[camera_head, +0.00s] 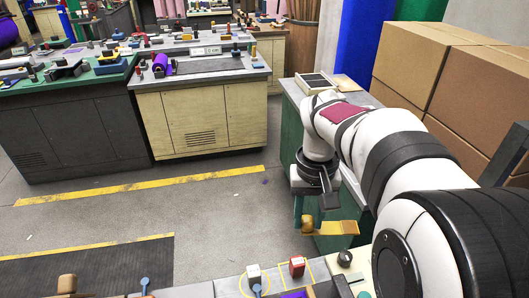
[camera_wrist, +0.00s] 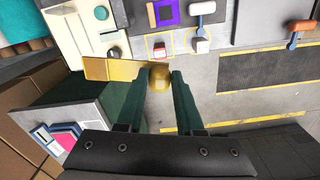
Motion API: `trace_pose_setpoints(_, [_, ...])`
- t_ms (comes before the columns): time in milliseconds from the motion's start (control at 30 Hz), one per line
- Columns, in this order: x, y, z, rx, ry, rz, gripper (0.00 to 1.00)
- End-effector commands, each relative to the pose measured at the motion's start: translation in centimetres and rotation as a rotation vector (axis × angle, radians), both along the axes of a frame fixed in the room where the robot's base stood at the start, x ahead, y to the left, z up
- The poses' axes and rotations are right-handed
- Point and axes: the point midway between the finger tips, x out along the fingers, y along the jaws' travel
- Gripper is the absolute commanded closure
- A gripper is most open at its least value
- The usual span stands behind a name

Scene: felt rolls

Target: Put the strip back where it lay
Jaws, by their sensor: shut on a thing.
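My gripper (camera_wrist: 160,84) is shut on a mustard-yellow strip (camera_wrist: 112,69). The strip's rounded, roll-like end lies between the fingertips, and its flat part sticks out to the left in the wrist view. In the head view the strip (camera_head: 338,228) hangs in the air below my wrist, with its flat part pointing right. The fingers hide part of the rounded end. I cannot tell from these frames where the strip lay.
A near bench holds a red block (camera_head: 297,266), a white block (camera_head: 253,272) and yellow outlines around them. A green-sided cabinet (camera_head: 291,135) stands close behind the strip. Cardboard boxes (camera_head: 470,95) are stacked at right. Grey floor (camera_head: 215,205) is open at left.

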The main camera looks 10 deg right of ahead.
Motion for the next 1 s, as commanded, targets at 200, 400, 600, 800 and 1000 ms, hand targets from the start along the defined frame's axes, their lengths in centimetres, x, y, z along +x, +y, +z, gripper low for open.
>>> trace_pose_setpoints(200, [-5.1,-10.0,-5.8,-0.001,0.010,-0.396,1.00])
trace_pose_setpoints(400, [-14.4,-17.2,-11.6,0.004,0.007,-0.859,1.00])
trace_pose_setpoints(600, [-22.3,-19.3,-15.3,0.004,-0.005,-1.210,1.00])
trace_pose_setpoints(800, [-24.9,-19.5,-16.4,0.002,-0.011,-1.327,1.00])
trace_pose_setpoints(1000, [-24.8,-19.5,-16.4,0.002,-0.011,-1.325,1.00])
